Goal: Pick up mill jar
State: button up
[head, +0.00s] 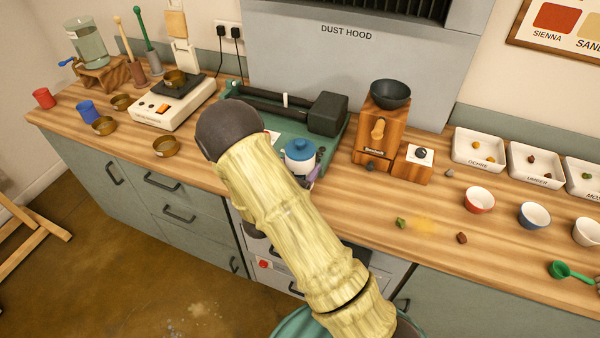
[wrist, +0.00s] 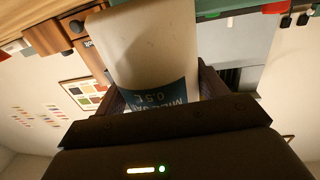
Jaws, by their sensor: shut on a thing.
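The mill jar (head: 300,154) is white with a blue lid and knob. In the head view it stands roughly upright at the front right of the green roller mill (head: 262,118), partly hidden by my arm. In the wrist view the jar (wrist: 150,45) fills the space between my fingers, its white wall and blue "0.5 L" label showing. My gripper (wrist: 157,88) is shut on the jar. In the head view my gripper is mostly hidden behind my arm. I cannot tell whether the jar touches the mill.
A wooden grinder with a dark bowl (head: 391,94) stands right of the mill. A white scale (head: 175,108) and brass dishes (head: 166,147) are to the left. White trays (head: 480,147) and small cups (head: 479,200) occupy the right. The dust hood (head: 345,60) rises behind.

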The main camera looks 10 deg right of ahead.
aim_at(298, 149)
notch_tip(298, 149, up, 7)
jog(key=shift+r+b, duration=0.15)
jog(key=shift+b, duration=0.2)
jog(key=shift+w, duration=0.1)
dwell(0.5)
